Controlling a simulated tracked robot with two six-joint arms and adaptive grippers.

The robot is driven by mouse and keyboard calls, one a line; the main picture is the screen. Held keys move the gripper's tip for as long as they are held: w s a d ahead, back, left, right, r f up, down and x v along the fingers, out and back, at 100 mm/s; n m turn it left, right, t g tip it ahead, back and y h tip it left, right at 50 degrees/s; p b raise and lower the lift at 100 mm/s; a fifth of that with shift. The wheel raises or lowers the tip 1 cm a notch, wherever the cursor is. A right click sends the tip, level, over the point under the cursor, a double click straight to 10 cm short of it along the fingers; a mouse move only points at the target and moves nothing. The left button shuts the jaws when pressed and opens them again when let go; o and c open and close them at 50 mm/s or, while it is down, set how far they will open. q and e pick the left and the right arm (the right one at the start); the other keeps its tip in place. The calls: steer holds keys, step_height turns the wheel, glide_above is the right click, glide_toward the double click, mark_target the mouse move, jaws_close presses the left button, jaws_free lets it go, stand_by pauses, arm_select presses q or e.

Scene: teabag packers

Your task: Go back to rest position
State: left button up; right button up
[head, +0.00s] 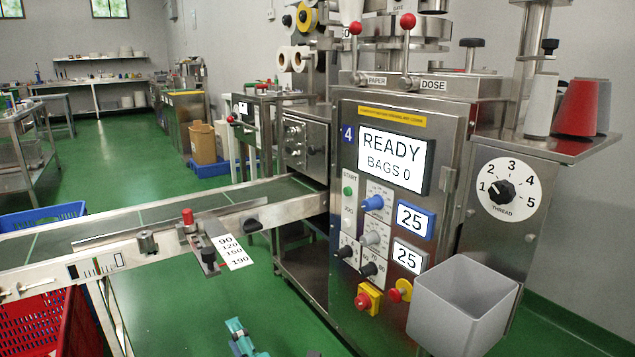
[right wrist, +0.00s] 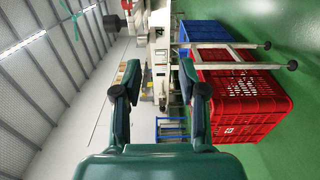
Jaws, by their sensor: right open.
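My right gripper (head: 240,338) shows small at the bottom edge of the head view, low over the green floor and in front of the packing machine. It also shows in the right wrist view (right wrist: 160,80), where its two teal fingers stand apart with nothing between them. My left gripper is in neither view. The packing machine (head: 350,115) stands to the right of centre in the head view, its screen reading READY, BAGS 0.
A conveyor (head: 150,205) runs left from the machine. Red crates (head: 83,325) and a blue crate (head: 45,213) stand near it at left; a red crate (right wrist: 240,100) also shows in the wrist view. A grey bin (head: 465,305) is at lower right. Green floor is clear around my right gripper.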

steer(key=w+d+f+m+h, duration=0.3)
steer(key=w+d+f+h, duration=0.15)
steer(key=d+f, duration=0.65)
steer(key=s+d+f+m+g+h, duration=0.2)
steer(key=s+d+f+m+g, duration=0.15)
steer(key=d+f, duration=0.8)
steer(key=s+d+f+m+g+p, duration=0.1)
steer(key=s+d+f+m+g, duration=0.25)
steer(key=s+f+m, duration=0.5)
steer(key=s+d+f+m+g, duration=0.2)
steer(key=s+f+m+g, duration=0.3)
steer(key=s, duration=0.7)
steer(key=s+a+m+g, duration=0.1)
steer(key=s+m+g, duration=0.1)
steer(key=s+m, duration=0.4)
step_height(320, 180, up, 38)
steer(key=m+p, duration=0.1)
steer(key=p, duration=3.7)
steer(key=shift+w+f, duration=0.15)
